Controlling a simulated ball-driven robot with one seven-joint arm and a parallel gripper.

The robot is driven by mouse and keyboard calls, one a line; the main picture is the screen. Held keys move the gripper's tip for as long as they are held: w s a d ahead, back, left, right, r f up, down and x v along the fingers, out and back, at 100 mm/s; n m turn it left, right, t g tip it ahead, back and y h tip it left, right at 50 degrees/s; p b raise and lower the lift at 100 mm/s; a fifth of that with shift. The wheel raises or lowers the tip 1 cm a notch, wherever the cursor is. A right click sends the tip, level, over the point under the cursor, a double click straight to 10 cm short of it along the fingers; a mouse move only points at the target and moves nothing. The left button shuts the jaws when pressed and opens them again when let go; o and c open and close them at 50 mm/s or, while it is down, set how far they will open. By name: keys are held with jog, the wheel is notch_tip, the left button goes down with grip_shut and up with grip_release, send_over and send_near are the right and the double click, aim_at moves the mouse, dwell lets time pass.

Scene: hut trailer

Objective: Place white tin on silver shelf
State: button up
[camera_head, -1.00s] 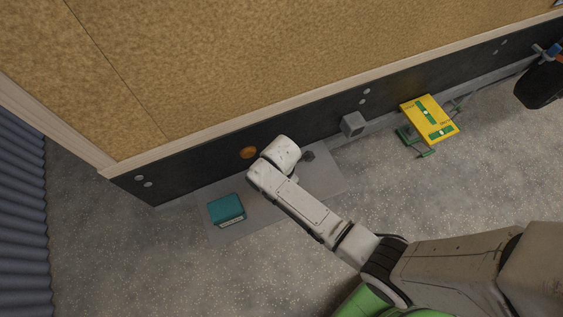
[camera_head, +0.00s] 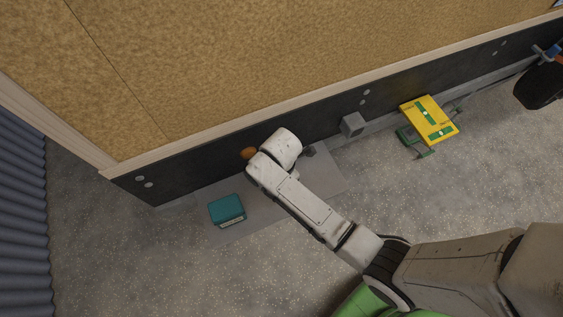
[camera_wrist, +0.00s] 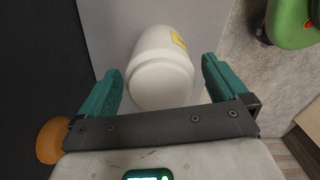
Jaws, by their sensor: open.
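A white tin (camera_wrist: 160,80) with a rounded shape and a yellow label patch is in the wrist view. It sits between the two teal fingers of my gripper (camera_wrist: 163,72), which are spread open on either side of it. I cannot tell whether either finger touches it. In the head view my arm hides the tin and the fingers. A flat grey surface (camera_head: 325,180) lies under my arm along the dark wall base. I cannot tell whether it is the silver shelf.
A teal box (camera_head: 227,210) sits on the left of the grey surface. An orange round thing (camera_head: 248,153) is by the wall, also in the wrist view (camera_wrist: 52,140). A yellow and green item (camera_head: 430,120) is at right. Speckled floor (camera_head: 130,270) is open at lower left.

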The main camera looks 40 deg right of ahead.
notch_tip(320, 180, up, 9)
jog(key=shift+f, duration=0.2)
jog(key=s+d+r+m, duration=0.2)
jog(key=s+m, duration=0.6)
jog(key=m, duration=0.1)
jog(key=s+d+r+m+t, duration=0.1)
jog(key=s+d+r+m, duration=0.2)
jog(key=s+m, duration=0.4)
jog(key=shift+s+d+r+m, duration=0.15)
jog(key=shift+s+r+m, duration=0.2)
jog(key=shift+m, duration=0.65)
